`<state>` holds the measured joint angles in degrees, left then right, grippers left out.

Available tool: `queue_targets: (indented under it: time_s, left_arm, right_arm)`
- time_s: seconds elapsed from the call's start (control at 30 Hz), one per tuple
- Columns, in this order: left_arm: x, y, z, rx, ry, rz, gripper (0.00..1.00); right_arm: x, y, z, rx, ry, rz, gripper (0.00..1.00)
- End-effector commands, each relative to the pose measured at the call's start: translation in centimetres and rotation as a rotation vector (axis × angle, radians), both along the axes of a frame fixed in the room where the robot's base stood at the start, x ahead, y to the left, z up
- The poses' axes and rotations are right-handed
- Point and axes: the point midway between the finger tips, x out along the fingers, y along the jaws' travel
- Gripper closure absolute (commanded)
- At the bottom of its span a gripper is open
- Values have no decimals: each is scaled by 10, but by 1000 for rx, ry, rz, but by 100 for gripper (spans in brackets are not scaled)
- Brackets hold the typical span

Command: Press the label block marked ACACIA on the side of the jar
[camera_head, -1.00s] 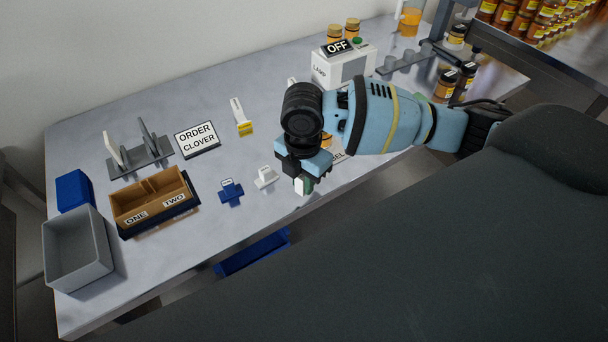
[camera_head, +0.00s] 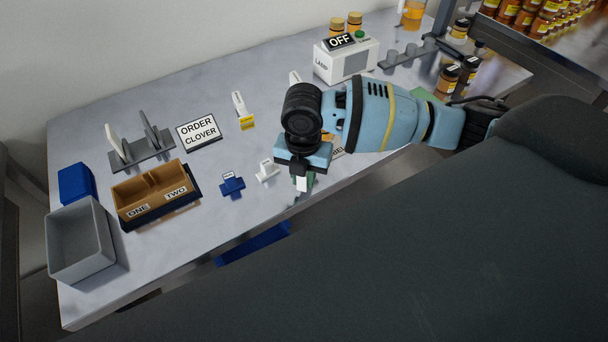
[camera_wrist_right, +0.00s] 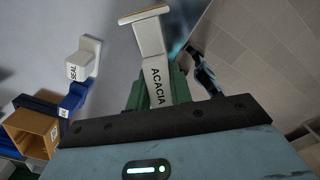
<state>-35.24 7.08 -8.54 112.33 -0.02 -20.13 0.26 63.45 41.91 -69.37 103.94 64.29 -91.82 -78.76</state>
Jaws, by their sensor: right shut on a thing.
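The white label block marked ACACIA (camera_wrist_right: 157,85) stands upright between the green fingers of my right gripper (camera_wrist_right: 160,92) in the right wrist view. The gripper is shut on it. In the head view my right gripper (camera_head: 304,178) points down at the table's front edge, with the white block (camera_head: 302,184) showing at its tip. Honey jars stand at the back (camera_head: 337,27) and right (camera_head: 447,82) of the table, apart from the gripper. I cannot tell which jar is meant; my arm hides part of the table. My left gripper is not in view.
A white SEAL block (camera_wrist_right: 84,60) and a blue block (camera_head: 232,185) stand left of the gripper. Further left are a brown two-part box (camera_head: 152,194), a grey bin (camera_head: 82,240) and an ORDER CLOVER sign (camera_head: 199,131). A lamp box (camera_head: 345,62) reads OFF.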

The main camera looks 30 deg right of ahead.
Motion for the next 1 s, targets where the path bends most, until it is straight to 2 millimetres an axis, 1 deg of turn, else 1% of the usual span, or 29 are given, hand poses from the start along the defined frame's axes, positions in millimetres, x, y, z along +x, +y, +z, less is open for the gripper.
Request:
queue_targets:
  time_s: [0.03, 0.63, 0.8, 1.0]
  left_arm:
    - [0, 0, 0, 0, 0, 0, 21]
    - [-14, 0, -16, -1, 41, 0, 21]
    - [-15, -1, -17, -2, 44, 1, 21]
    - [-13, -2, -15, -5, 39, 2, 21]
  right_arm:
    - [4, -3, 2, 1, -5, -2, 97]
    - [39, -38, -1, -1, 1, -2, 97]
    - [48, -46, 0, 0, -1, -1, 97]
    - [53, -52, 1, 0, -3, -1, 97]
